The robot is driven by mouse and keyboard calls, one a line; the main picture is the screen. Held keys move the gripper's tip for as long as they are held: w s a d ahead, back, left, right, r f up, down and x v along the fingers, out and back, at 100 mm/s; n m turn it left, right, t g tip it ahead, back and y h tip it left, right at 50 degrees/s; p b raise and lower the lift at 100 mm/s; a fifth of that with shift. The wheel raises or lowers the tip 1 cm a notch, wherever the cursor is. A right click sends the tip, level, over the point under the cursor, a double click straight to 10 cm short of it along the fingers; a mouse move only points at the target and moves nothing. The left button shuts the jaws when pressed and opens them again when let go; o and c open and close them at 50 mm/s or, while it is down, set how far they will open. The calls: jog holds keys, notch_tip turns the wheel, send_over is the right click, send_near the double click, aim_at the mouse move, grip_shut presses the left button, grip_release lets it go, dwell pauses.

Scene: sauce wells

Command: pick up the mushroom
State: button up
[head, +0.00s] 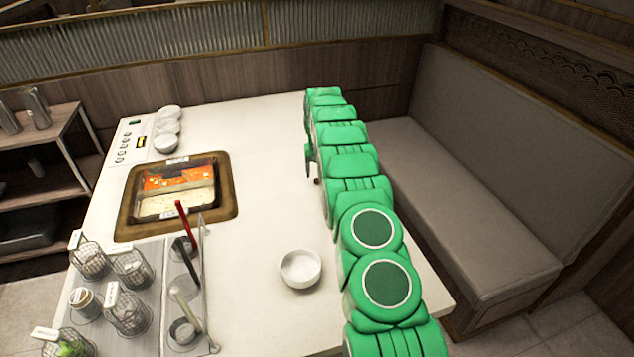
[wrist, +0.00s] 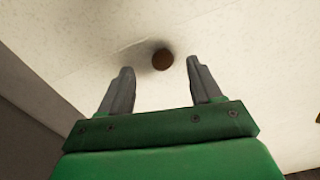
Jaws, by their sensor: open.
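A small round brown thing, which looks like the mushroom (wrist: 162,59), lies on the white table top (wrist: 250,70) in the wrist view. My gripper (wrist: 159,65) is open, with one grey finger on each side of the mushroom near the fingertips. There is a gap between the mushroom and each finger, and the jaws are empty. In the head view my green arm reaches over the right side of the table and hides most of the gripper area, so I cannot clearly make out the mushroom there.
A white bowl (head: 300,269) stands left of my arm. A hot pot (head: 228,193) is set into the table, with small stacked bowls (head: 166,143) behind it. Wire baskets (head: 128,314) and utensils stand front left. A bench (head: 459,235) lies to the right.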

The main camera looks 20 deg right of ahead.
aim_at(317, 178)
notch_tip(317, 178, down, 4)
jog(key=shift+w+a, duration=0.1)
jog(key=shift+a, duration=0.05)
jog(key=c, duration=1.1)
jog(key=shift+r, duration=1.65)
jog(key=shift+s+a+r, duration=0.1)
jog(key=shift+s+r, duration=0.65)
jog(key=shift+r, duration=0.1)
jog(key=s+a+r, duration=0.2)
jog(key=s+r, duration=0.6)
jog(key=s, duration=0.4)
jog(key=shift+s, duration=0.15)
